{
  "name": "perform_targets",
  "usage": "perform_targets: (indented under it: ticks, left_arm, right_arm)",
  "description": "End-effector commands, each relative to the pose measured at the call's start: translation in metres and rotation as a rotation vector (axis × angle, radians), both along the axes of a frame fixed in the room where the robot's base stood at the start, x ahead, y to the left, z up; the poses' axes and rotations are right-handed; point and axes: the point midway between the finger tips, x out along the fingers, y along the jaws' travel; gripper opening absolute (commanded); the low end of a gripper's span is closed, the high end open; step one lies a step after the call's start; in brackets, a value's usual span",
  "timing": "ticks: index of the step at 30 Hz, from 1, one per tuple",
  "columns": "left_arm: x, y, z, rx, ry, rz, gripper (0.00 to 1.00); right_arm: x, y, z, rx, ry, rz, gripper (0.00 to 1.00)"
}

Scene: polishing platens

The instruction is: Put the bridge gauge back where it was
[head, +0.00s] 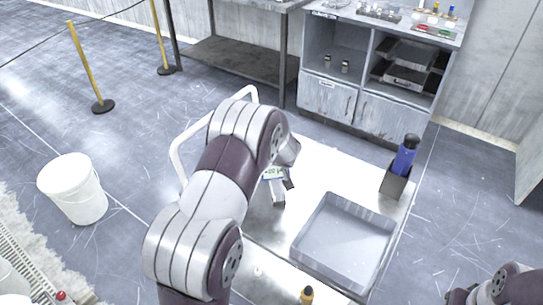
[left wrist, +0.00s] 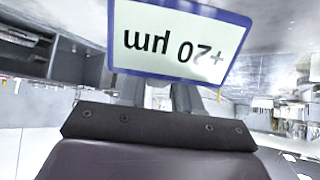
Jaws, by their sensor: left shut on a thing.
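The bridge gauge (head: 272,173) shows beside my left forearm in the head view, over the white cart top. Its display (left wrist: 180,40) fills the upper middle of the left wrist view, a pale screen with a blue frame that reads +20 µm upside down. My left gripper (head: 286,182) is shut on the gauge; my forearm hides much of both. I cannot tell whether the gauge touches the cart top. Part of my right arm shows at the lower right of the head view, but its gripper is out of view.
The white cart (head: 318,168) carries a grey tray (head: 345,243) and a dark holder (head: 395,182) with a blue-and-black tool (head: 405,155). Behind stand a grey cabinet (head: 325,95) and a metal table (head: 232,58). A white bucket (head: 73,190) and yellow posts (head: 90,65) stand at left.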

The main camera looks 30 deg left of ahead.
Motion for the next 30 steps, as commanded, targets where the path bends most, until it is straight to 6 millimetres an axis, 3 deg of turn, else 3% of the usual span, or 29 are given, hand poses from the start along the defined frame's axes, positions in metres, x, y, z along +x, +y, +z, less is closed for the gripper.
perform_targets:
  ticks: [6,7,9,20,30]
  left_arm:
    - [0.001,0.0,-0.002,0.001,-0.002,0.0,0.0]
    - [0.0,0.0,-0.002,0.0,0.0,0.0,0.44]
    - [0.0,0.0,-0.002,0.0,0.0,0.0,0.59]
    - [-0.002,-0.002,0.005,-0.001,0.001,0.0,0.59]
    - [-0.043,-0.038,0.062,-0.001,0.0,-0.002,0.59]
  right_arm:
    - [0.0,0.0,-0.001,0.0,0.0,0.0,0.43]
    - [0.0,0.0,-0.001,0.0,0.0,0.0,0.43]
    - [0.0,0.0,-0.001,0.0,0.0,0.0,0.43]
    - [0.0,0.0,0.002,0.0,0.0,0.0,0.43]
    - [0.0,0.0,0.021,0.0,0.0,0.0,0.43]
